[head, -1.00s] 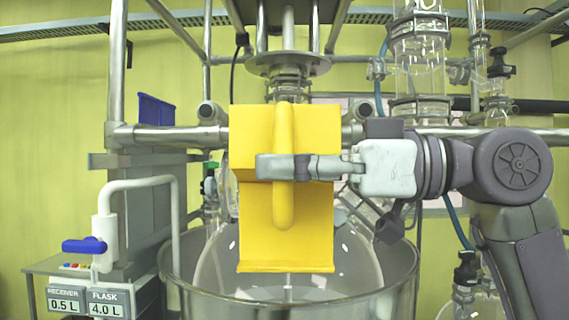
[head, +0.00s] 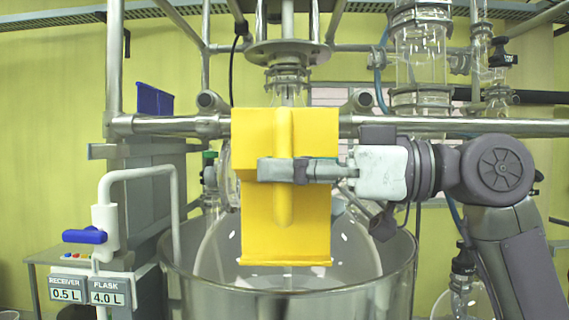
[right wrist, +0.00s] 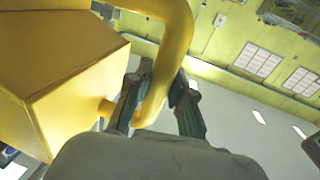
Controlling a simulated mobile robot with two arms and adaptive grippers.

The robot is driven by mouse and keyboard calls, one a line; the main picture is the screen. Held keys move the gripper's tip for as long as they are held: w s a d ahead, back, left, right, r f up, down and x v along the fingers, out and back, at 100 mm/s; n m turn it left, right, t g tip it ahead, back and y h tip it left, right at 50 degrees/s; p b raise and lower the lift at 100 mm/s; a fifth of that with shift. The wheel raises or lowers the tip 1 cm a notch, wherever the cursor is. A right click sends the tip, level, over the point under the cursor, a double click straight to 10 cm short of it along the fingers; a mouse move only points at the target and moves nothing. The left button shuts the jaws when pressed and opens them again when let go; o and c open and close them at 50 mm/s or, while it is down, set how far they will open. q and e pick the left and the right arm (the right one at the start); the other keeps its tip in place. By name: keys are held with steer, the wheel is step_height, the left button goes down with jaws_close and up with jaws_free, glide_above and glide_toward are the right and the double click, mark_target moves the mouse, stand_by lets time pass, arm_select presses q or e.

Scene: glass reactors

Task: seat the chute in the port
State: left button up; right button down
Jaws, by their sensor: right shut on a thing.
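The yellow chute (head: 310,222) hangs upright in front of the glass reactor, its lower lip over the bath's near side in the picture. My right gripper (head: 276,170) is shut on the chute's rounded vertical handle, coming in from the right. In the right wrist view the fingers (right wrist: 160,98) close around the yellow handle, with the chute body (right wrist: 60,75) to the left. The port cannot be made out; the chute hides much of the reactor behind it. A glass neck (head: 288,92) shows just above the chute. My left gripper is not in view.
A steel bath (head: 390,285) stands below the chute. A horizontal steel rail (head: 450,127) runs behind it. At left are a white pipe with a blue-handled valve (head: 85,236) and a readout box (head: 90,290). A glass column (head: 420,65) stands at right.

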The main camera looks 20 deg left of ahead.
steer(key=shift+w+a+f, duration=0.2)
steer(key=shift+w+f, duration=0.3)
steer(key=shift+w, duration=0.1)
steer(key=shift+w+a+f, duration=0.15)
steer(key=shift+w+f, duration=0.3)
steer(key=shift+w, duration=0.1)
stand_by(0.3)
steer(key=c, duration=1.2)
jaws_free()
steer(key=shift+s, duration=0.1)
steer(key=shift+o, duration=0.2)
steer(key=shift+d+f, duration=0.1)
steer(key=shift+d, duration=0.05)
steer(key=shift+d+f, duration=0.1)
steer(key=shift+d, duration=0.2)
steer(key=shift+w+d+f, duration=0.15)
steer(key=shift+w+d, duration=0.05)
steer(key=shift+d, duration=0.35)
steer(key=shift+w+d+f, duration=0.1)
steer(key=shift+w+d, duration=0.05)
steer(key=shift+d, duration=0.4)
steer(key=d, duration=0.7)
steer(key=shift+w, duration=0.4)
steer(key=shift+a, duration=0.1)
